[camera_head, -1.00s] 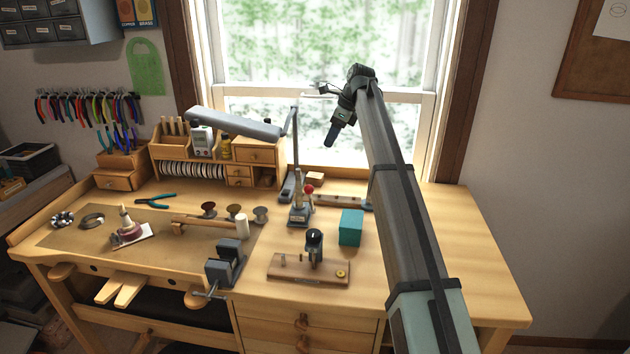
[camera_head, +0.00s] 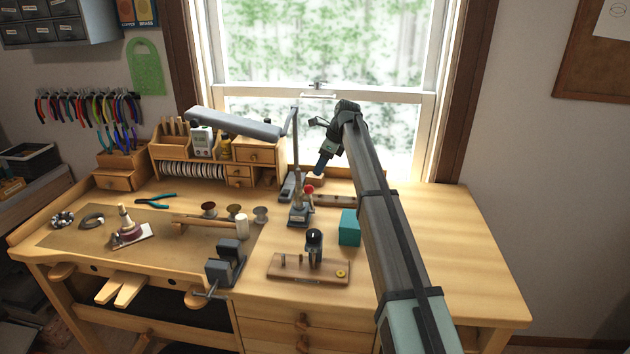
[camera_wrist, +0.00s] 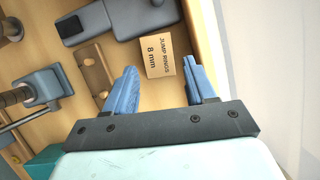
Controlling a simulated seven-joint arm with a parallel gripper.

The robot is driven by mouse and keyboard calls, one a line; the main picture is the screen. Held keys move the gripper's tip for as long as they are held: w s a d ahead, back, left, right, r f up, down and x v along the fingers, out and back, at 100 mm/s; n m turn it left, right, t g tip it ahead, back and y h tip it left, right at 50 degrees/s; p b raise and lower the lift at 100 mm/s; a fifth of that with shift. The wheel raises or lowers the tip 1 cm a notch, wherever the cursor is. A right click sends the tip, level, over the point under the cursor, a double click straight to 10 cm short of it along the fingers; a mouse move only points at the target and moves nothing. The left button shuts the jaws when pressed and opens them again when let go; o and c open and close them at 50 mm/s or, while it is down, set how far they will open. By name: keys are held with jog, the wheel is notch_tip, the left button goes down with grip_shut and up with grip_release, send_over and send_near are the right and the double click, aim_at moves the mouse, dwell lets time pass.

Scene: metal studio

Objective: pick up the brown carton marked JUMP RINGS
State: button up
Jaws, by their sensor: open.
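The brown carton (camera_wrist: 158,57) marked JUMP RINGS 8 mm lies on the bench in the wrist view, its label turned sideways. My gripper (camera_wrist: 159,72) is open, with one blue finger to the left of the carton and one to the right in the picture. The fingers look nearer to the camera than the carton, and I see no contact. In the head view my gripper (camera_head: 320,168) points down at the back of the bench, near the lamp base, and largely hides the carton.
The grey lamp base (camera_wrist: 88,22) lies left of the carton in the wrist view, with a wooden bar (camera_wrist: 94,72) below it. A teal block (camera_head: 349,227) and a small stand with a red knob (camera_head: 300,207) are nearby. The bench's right side (camera_head: 450,240) is clear.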

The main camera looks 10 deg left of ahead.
aim_at(315, 179)
jog(key=x, duration=0.5)
jog(key=shift+s+d, duration=0.1)
jog(key=c, duration=0.7)
jog(key=shift+r, duration=0.15)
